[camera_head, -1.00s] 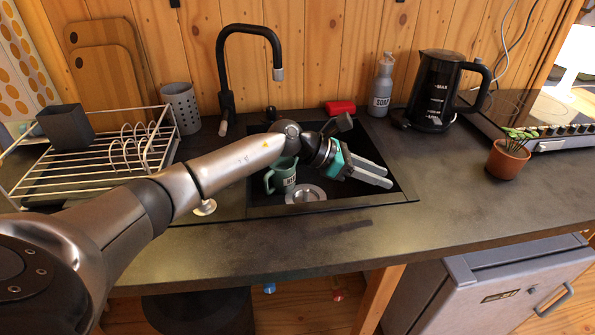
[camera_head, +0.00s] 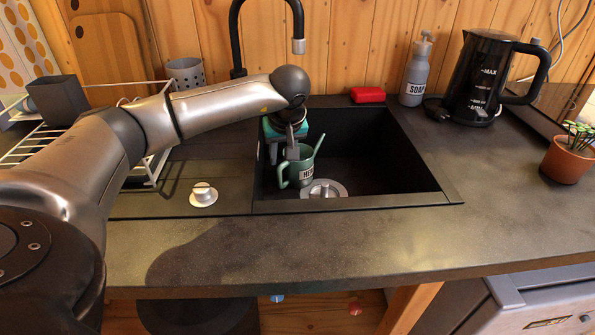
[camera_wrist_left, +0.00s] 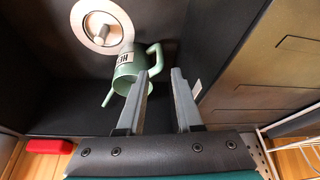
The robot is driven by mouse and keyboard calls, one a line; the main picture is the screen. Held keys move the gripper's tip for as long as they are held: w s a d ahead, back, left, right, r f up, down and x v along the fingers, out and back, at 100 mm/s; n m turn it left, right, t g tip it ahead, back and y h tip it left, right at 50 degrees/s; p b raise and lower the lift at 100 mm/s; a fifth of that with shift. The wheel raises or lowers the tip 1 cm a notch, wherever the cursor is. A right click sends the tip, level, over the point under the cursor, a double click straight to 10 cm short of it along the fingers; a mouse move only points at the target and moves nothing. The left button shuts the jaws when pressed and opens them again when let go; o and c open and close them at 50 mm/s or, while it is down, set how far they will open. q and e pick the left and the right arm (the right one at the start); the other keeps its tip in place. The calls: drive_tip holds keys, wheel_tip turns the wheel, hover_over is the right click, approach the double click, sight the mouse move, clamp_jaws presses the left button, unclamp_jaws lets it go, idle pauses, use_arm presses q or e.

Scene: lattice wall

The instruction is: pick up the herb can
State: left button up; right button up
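The herb can (camera_head: 305,172) is a small green watering can with a handle, a spout and a partly hidden label. It stands in the black sink (camera_head: 375,150), beside the drain. In the left wrist view the can (camera_wrist_left: 127,69) lies near the fingertips, its handle close to the gap between them. My left gripper (camera_head: 283,156) points down at the can, its fingers apart. In the left wrist view the gripper (camera_wrist_left: 163,72) is open; contact with the handle cannot be told. My right gripper is out of view.
A black faucet (camera_head: 235,40) rises behind the sink. A red sponge-like block (camera_head: 368,95), a grey soap bottle (camera_head: 416,75) and a black kettle (camera_head: 475,80) stand behind and to the right. A dish rack (camera_head: 150,170) is at left. The front counter (camera_head: 330,240) is clear.

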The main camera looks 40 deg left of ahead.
sight(280, 181)
use_arm(q)
drive_tip(key=b+x, duration=0.2)
drive_tip(key=x, duration=0.6)
drive_tip(key=shift+f+b, duration=0.3)
drive_tip(key=shift+f, duration=0.05)
drive_tip(key=shift+b+x, duration=0.95)
drive_tip(key=shift+x, duration=1.5)
drive_tip(key=shift+w+a+f, duration=0.25)
drive_tip(key=shift+f, duration=0.35)
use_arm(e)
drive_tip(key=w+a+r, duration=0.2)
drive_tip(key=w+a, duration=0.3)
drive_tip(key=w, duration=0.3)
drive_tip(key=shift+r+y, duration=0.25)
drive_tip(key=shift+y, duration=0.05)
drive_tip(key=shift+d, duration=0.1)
use_arm(q)
clamp_jaws()
